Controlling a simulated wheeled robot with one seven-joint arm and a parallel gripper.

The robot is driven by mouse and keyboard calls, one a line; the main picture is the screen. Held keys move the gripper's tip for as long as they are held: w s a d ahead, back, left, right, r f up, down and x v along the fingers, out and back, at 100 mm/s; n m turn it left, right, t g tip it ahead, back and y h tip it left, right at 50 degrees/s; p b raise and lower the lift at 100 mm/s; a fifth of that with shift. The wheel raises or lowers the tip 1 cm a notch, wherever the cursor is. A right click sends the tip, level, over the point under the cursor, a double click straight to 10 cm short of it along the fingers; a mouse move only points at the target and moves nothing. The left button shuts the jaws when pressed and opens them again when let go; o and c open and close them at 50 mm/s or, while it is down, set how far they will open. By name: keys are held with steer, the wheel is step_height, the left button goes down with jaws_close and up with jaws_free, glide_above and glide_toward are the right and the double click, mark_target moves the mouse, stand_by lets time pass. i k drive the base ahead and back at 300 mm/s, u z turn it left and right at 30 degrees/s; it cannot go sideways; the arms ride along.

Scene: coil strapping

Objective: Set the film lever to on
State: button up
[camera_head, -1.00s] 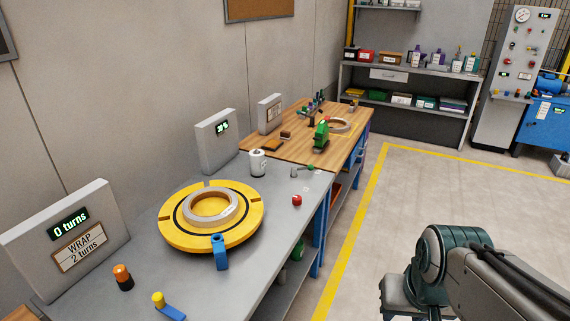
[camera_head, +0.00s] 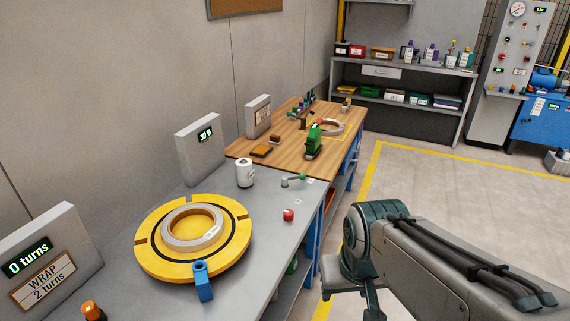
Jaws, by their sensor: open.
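My gripper (camera_head: 350,299) is at the lower middle of the view, pointing down, open and empty. It is over the floor side of the bench, well apart from the lever. Part of it is cut off by the bottom edge.
A yellow turntable (camera_head: 150,252) with a ring-shaped coil (camera_head: 176,238) and blue handle (camera_head: 203,280) stands nearer on the bench. A red button (camera_head: 288,215) lies between the lever and me. A wooden bench (camera_head: 284,150) with a green tool (camera_head: 314,142) adjoins behind.

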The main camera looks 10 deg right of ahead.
mark_target(302, 176)
steer(key=k, duration=0.65)
steer(key=z, duration=0.7)
steer(key=i, duration=1)
steer(key=z, duration=0.3)
steer(key=i, duration=1.1)
steer(key=u, duration=0.95)
steer(key=i, duration=0.4)
steer(key=u, duration=0.3)
